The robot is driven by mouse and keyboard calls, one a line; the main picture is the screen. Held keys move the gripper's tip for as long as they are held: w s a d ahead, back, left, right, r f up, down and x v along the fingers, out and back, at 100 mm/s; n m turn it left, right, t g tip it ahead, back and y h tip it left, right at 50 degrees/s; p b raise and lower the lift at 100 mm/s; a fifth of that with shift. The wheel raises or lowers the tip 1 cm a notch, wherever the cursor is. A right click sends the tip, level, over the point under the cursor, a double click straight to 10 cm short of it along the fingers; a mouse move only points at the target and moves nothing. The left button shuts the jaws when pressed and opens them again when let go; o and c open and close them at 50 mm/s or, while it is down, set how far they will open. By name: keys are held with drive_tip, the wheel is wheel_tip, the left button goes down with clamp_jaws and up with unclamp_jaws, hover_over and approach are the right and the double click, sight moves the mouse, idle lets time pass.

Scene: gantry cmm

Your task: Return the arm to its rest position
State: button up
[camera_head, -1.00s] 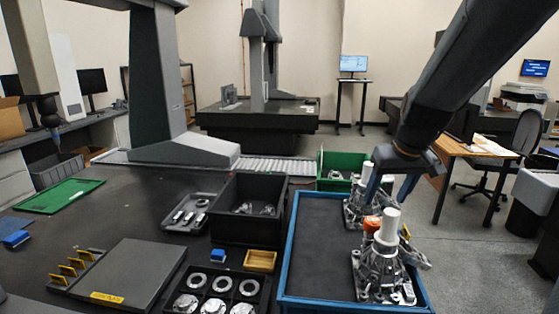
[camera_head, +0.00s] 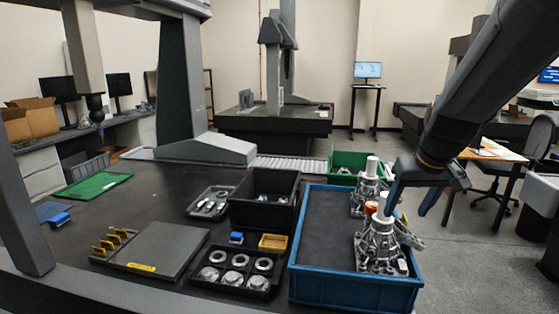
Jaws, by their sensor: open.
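My gripper (camera_head: 413,200) hangs from the arm at the right, above and beside the right edge of the blue tray (camera_head: 350,287). Its two blue-grey fingers are apart, with nothing seen between them. In the tray, a metal casting with a white cylinder on top (camera_head: 381,245) stands at the front right. A second such casting (camera_head: 369,190) stands behind it, left of my gripper. An orange-red part (camera_head: 371,207) shows between them. Whether a finger touches a casting cannot be told.
A black bin (camera_head: 262,211), a green bin (camera_head: 345,160) and a tray of metal rings (camera_head: 235,286) stand left of and behind the blue tray. A grey plate (camera_head: 160,247) lies front left. A desk (camera_head: 497,155) and chair (camera_head: 505,160) stand beyond the arm at right.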

drive_tip(key=s+a+f+g+b, duration=0.1)
drive_tip(key=s+a+f+g, duration=0.2)
drive_tip(key=s+a+f, duration=0.8)
drive_tip(key=s+f, duration=0.3)
drive_tip(key=s, duration=0.1)
drive_tip(key=shift+s+a+b, duration=0.25)
drive_tip(key=shift+a+b, duration=0.05)
drive_tip(key=shift+b, duration=0.05)
drive_tip(key=shift+c, duration=0.5)
